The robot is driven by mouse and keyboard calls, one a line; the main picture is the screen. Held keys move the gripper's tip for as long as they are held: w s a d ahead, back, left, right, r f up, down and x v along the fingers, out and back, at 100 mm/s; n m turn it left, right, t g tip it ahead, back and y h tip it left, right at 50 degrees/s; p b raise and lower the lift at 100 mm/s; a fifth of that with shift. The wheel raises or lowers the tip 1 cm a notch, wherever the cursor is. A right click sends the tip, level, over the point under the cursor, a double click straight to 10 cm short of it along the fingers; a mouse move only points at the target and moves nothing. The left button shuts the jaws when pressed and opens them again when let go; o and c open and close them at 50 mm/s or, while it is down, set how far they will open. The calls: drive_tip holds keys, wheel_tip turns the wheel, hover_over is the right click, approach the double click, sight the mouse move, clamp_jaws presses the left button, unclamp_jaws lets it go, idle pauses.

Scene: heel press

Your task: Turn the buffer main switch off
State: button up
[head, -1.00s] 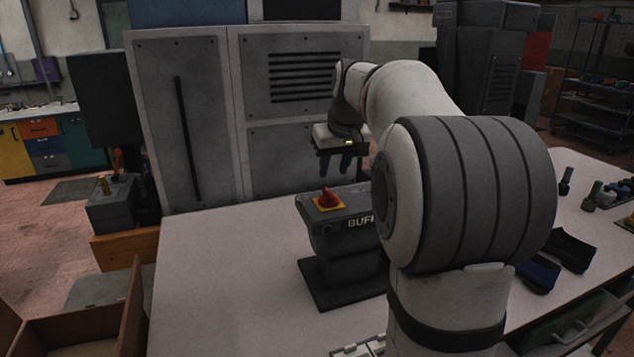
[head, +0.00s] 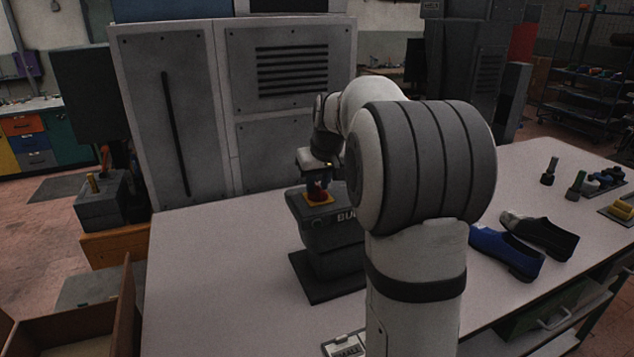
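The buffer (head: 330,241) is a dark grey machine on a flat dark base on the white bench, its label partly hidden by my arm. Its main switch (head: 317,198) is a red knob on a yellow plate on top. My gripper (head: 318,188) points down right over the switch, its fingers at the knob and covering part of it. The fingers are small and dark here, so I cannot tell whether they are closed on the knob or only around it.
A large grey cabinet (head: 240,110) stands behind the bench. A blue shoe (head: 506,252) and a dark shoe (head: 540,235) lie to the right of my arm. The bench (head: 215,270) is clear left of the buffer. An open brown box (head: 100,330) is at lower left.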

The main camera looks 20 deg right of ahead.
clamp_jaws()
drive_tip(key=n+b, duration=0.1)
drive_tip(key=n, duration=0.1)
drive_tip(key=n+y+b, duration=0.1)
drive_tip(key=n, duration=0.1)
drive_tip(key=shift+d+f+y, duration=0.1)
drive_tip(key=shift+y, duration=0.2)
drive_tip(key=shift+n+g+y+b, duration=0.2)
drive_tip(key=shift+n+g+y, duration=0.15)
drive_tip(key=shift+n, duration=0.9)
drive_tip(key=shift+n+g+y+b, duration=0.2)
drive_tip(key=shift+n+y, duration=0.25)
drive_tip(key=shift+n, duration=0.8)
drive_tip(key=shift+o, duration=1.3)
unclamp_jaws()
